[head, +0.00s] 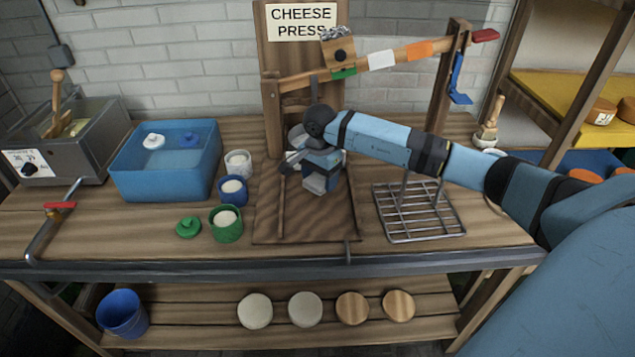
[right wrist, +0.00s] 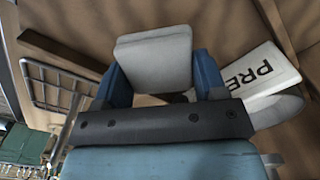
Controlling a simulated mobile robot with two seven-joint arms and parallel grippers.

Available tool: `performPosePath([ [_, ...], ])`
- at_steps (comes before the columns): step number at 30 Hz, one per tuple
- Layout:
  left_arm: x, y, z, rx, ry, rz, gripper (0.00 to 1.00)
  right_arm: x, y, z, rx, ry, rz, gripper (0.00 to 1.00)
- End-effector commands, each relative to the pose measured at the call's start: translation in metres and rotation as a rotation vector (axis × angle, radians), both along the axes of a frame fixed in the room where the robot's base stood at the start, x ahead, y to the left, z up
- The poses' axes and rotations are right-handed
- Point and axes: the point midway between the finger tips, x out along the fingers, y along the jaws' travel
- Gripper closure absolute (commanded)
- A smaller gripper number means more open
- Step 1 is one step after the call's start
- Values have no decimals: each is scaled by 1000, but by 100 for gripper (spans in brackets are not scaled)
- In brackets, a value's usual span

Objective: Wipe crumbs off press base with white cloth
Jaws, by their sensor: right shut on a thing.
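The press base (head: 303,222) is a brown wooden board in the middle of the bench, under the cheese press. My right gripper (head: 318,180) is low over the middle of this board. It is shut on the white cloth (head: 314,184), a small folded greyish-white pad, which also shows between the blue fingers in the right wrist view (right wrist: 153,62). I cannot tell if the cloth touches the board. No crumbs can be made out; my arm hides part of the board. My left gripper is not in view.
Green (head: 226,226), blue (head: 231,189) and white (head: 238,162) cups stand left of the board. A blue tub (head: 165,183) is farther left. A wire rack (head: 418,222) is to the right. The press lever (head: 400,54) spans above.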

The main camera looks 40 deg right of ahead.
Motion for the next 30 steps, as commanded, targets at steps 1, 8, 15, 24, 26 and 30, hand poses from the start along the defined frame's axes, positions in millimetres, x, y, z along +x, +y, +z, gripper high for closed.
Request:
performPosePath([
  [1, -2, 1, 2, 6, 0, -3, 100, 0, -1, 7, -1, 0, -2, 57],
  [8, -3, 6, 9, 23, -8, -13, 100, -1, -5, 28, 0, -1, -8, 57],
  [15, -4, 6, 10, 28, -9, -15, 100, -2, -9, 42, -1, 0, -15, 57],
  [24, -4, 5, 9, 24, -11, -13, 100, -2, -9, 42, 0, 0, -15, 57],
  [26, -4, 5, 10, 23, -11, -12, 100, -2, -9, 42, 0, 0, -15, 57],
  [30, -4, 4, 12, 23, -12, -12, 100, -2, -9, 42, 0, 0, -15, 57],
])
